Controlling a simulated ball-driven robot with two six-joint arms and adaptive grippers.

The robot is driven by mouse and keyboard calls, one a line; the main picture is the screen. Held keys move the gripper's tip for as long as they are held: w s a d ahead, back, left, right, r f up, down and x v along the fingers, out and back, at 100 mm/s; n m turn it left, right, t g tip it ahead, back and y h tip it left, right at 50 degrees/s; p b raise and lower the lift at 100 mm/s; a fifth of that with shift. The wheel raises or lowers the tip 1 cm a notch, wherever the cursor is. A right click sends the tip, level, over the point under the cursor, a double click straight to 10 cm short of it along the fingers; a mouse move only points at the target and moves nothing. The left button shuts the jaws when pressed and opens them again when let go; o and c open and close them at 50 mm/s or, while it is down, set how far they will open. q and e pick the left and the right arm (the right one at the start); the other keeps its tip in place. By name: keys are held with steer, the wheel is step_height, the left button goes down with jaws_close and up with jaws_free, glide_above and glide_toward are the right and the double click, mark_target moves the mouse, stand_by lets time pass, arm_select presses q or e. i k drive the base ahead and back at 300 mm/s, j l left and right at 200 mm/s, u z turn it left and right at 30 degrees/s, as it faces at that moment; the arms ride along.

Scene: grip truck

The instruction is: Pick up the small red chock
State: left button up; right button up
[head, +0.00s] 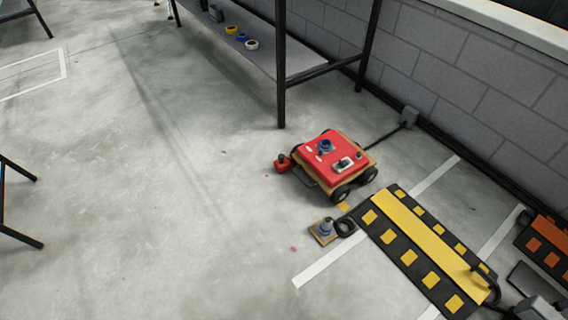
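A small red block with a dark knob on top, which looks like the red chock (282,165), sits on the floor. It is close against the left wheel side of a small truck (328,151) with a red top and a tan base; I cannot tell whether they touch. The truck stands on dark wheels and has a blue ring and a grey switch-like part on top. Neither of my grippers can be made out in the head view.
A yellow-and-black ramp (427,250) lies right of the truck. A small tan plate with a grey knob (325,231) lies before it. A dark-legged rack (281,70) stands behind. A grey-and-black object (537,308) is cut off at lower right. Floor left of the chock is clear.

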mark_target(283, 163)
steer(key=i+j+z, duration=0.15)
steer(key=i+j, duration=0.2)
steer(key=i+j+z, duration=0.15)
steer(key=i+j, duration=0.25)
steer(key=i+j+z, duration=0.1)
steer(key=i+j, duration=0.25)
steer(key=i+j+z, duration=0.15)
steer(key=i+j, duration=0.15)
steer(key=j, duration=0.2)
steer(key=i+j+z, duration=0.15)
steer(key=i+j, duration=0.15)
steer(key=j, duration=0.2)
